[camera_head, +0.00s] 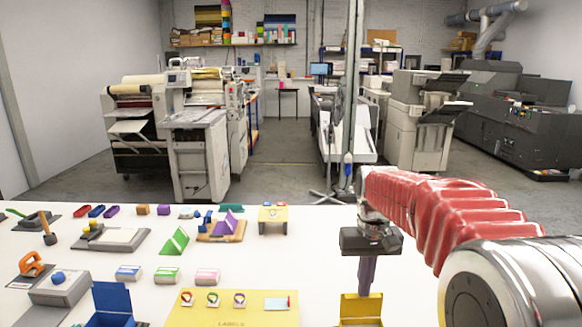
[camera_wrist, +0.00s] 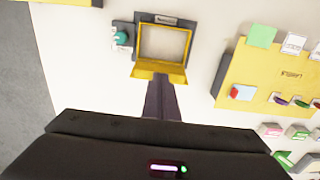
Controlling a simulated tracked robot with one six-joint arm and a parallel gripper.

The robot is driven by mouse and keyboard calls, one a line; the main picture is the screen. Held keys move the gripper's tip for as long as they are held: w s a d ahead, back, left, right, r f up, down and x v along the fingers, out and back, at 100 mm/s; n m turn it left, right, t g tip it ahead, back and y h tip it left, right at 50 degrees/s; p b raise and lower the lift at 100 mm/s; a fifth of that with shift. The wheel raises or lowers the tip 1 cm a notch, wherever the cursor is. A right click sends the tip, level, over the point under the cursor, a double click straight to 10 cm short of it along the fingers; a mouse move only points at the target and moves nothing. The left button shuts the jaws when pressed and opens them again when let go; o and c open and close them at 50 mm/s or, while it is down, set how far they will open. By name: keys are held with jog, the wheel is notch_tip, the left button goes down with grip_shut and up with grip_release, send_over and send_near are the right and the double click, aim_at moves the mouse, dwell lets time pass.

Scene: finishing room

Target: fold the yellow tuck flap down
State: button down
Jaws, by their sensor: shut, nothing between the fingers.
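A yellow open box (camera_head: 361,320) stands at the front of the table, partly cut off by the bottom edge of the head view. In the wrist view its square yellow rim (camera_wrist: 188,42) surrounds a pale inside. Its yellow tuck flap (camera_head: 361,304) stands up along the far side; in the wrist view the flap (camera_wrist: 176,73) is on the rim's lower side. My gripper (camera_head: 366,289) is shut and empty, pointing down at the flap's far side. Its fingertips (camera_wrist: 160,80) overlap the flap in the wrist view. I cannot tell whether they touch it.
A yellow labels board (camera_head: 232,310) with small rings lies left of the box. A blue open box (camera_head: 110,305) is further left. A grey holder with a teal knob (camera_wrist: 121,38) sits beside the yellow box. White table behind the box is clear.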

jog(key=shift+w+r, duration=0.1)
jog(key=shift+r, duration=0.7)
notch_tip(320, 180, up, 8)
dwell(0.9)
jog(key=shift+w, duration=0.1)
